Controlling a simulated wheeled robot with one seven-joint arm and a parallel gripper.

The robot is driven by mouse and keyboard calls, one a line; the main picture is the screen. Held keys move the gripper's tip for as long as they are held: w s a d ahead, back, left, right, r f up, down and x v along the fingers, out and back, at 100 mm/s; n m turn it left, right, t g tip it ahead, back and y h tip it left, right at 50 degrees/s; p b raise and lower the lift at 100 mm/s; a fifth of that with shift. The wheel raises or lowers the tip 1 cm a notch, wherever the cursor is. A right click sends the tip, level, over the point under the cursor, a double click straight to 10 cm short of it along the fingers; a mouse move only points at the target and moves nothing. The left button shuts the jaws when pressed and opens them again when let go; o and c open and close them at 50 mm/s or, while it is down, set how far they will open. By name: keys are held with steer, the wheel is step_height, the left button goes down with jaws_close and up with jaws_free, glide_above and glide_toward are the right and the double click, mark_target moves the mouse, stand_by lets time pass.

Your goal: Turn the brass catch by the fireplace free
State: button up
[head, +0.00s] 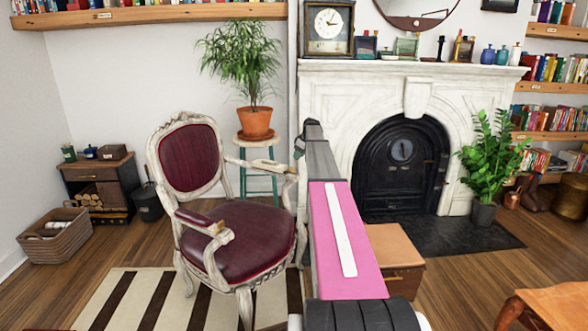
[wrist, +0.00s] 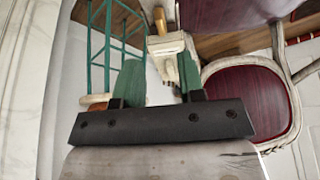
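My gripper (wrist: 163,82) shows in the wrist view with two green fingers apart and a gap between them. The right fingertip overlaps the block in the picture; contact is unclear. In the head view my arm hides most of the gripper, and no catch is clearly visible. The fireplace (head: 402,165) is white marble with a black arched front, right of my arm.
A burgundy chair (head: 228,240) stands left of my arm and at the right of the wrist view (wrist: 252,100). A teal stool (head: 243,185) bears a potted plant (head: 244,65). A wooden box (head: 395,250) is right of my arm. The floor beyond is partly clear.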

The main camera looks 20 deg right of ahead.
mark_target(291, 170)
steer(key=x, duration=0.8)
steer(key=shift+a+f, duration=0.1)
steer(key=shift+f, duration=0.2)
jaws_close()
